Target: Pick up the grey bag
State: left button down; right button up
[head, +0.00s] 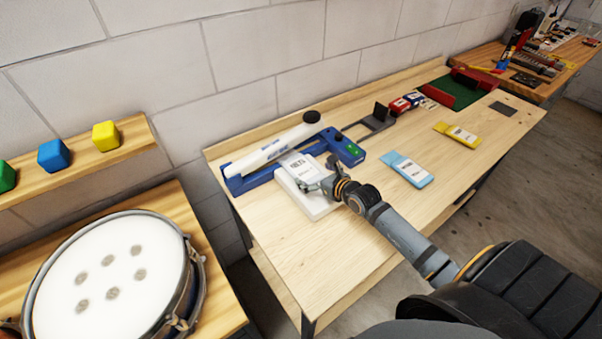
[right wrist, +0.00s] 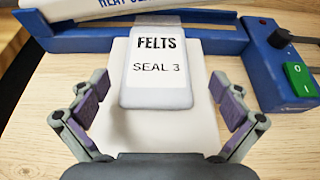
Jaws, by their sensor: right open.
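The grey bag (head: 299,167) lies flat on a white block (head: 316,207) in front of the blue heat sealer. In the right wrist view the grey bag (right wrist: 158,70) reads "FELTS SEAL 3", and its far end reaches the sealer. My right gripper (head: 318,182) is over the near part of the block in the head view. In the right wrist view my right gripper (right wrist: 160,100) is open, one finger on each side of the bag's near end, with gaps between. No finger visibly touches the bag. My left gripper is out of view.
The blue heat sealer (head: 235,186) stands behind the bag, with a green switch (right wrist: 299,79) at its right. A blue bag (head: 407,169) and a yellow bag (head: 456,134) lie further right. A drum (head: 110,275) stands left. The table front is clear.

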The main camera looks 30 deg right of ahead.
aim_at(301, 167)
jog(key=shift+w+a+f, duration=0.1)
jog(key=shift+w+a, duration=0.1)
jog(key=shift+w, duration=0.5)
jog(key=x, duration=0.4)
jog(key=shift+w+a, duration=0.15)
jog(key=shift+w, duration=0.1)
jog(key=shift+s, duration=0.2)
jog(key=c, duration=1.2)
